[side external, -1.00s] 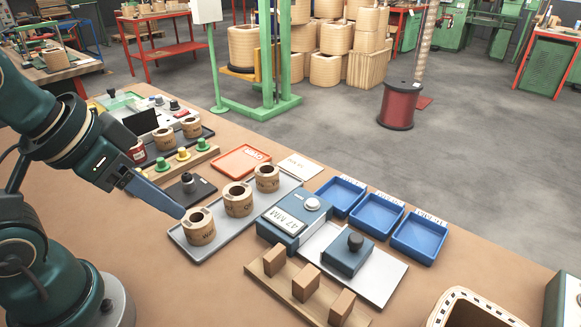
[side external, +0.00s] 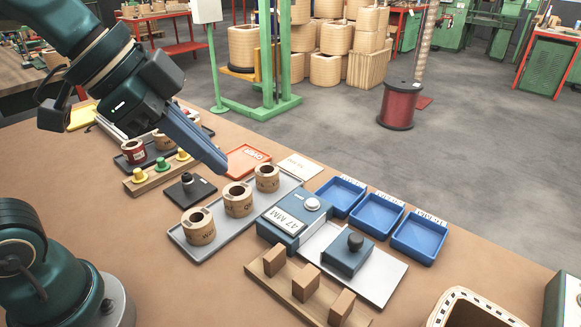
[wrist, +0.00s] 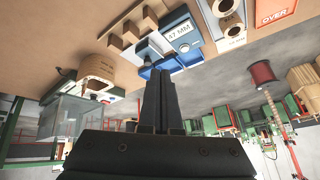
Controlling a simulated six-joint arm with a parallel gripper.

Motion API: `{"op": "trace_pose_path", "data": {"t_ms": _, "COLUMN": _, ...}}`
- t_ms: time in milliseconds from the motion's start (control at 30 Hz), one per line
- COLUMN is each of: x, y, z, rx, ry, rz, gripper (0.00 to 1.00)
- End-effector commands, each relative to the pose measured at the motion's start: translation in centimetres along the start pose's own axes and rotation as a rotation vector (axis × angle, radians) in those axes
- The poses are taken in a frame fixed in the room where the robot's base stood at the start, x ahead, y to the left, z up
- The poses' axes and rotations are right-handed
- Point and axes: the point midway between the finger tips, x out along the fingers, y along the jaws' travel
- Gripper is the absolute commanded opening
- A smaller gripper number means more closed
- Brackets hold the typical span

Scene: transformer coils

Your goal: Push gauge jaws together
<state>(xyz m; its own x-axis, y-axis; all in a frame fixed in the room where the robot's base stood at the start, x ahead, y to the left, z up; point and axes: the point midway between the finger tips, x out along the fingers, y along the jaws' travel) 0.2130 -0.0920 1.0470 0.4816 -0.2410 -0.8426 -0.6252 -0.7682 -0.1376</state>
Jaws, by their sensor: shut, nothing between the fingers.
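The gauge has a blue-grey fixed jaw (side external: 292,226) labelled 47 MM with a pale round button on top. Its sliding jaw (side external: 347,256), a blue-grey block with a black knob, sits to its right on a light metal plate (side external: 385,280). A gap of bare plate shows between the two jaws. My gripper (side external: 222,170) is shut and empty, in the air up and left of the gauge, apart from it. In the wrist view my gripper (wrist: 158,75) points toward the blue bins, with the 47 MM jaw (wrist: 180,30) beyond.
Three wound coils (side external: 238,200) stand on a grey tray (side external: 182,240) left of the gauge. Three blue bins (side external: 376,215) lie behind it. A wooden rack with three upright blocks (side external: 307,281) stands in front. A red tray (side external: 243,160) lies near my gripper.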

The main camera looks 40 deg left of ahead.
Motion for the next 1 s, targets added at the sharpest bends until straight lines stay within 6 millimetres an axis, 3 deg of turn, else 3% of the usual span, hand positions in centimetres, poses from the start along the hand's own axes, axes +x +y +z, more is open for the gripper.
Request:
{"op": "trace_pose_path", "data": {"t_ms": 200, "x": 2.2, "y": -0.6, "z": -6.5, "rx": 0.292, "ry": 0.085, "rz": 0.166, "gripper": 0.00}}
{"op": "trace_pose_path", "data": {"t_ms": 500, "x": 8.6, "y": -0.8, "z": -12.5, "rx": 0.544, "ry": 0.216, "rz": 0.352, "gripper": 0.00}}
{"op": "trace_pose_path", "data": {"t_ms": 667, "x": 12.8, "y": -0.3, "z": -13.5, "rx": 0.563, "ry": 0.244, "rz": 0.439, "gripper": 0.00}}
{"op": "trace_pose_path", "data": {"t_ms": 800, "x": 15.7, "y": 0.3, "z": -13.0, "rx": 0.530, "ry": 0.221, "rz": 0.497, "gripper": 0.00}}
{"op": "trace_pose_path", "data": {"t_ms": 1000, "x": 17.6, "y": 1.2, "z": -11.9, "rx": 0.514, "ry": 0.187, "rz": 0.536, "gripper": 0.00}}
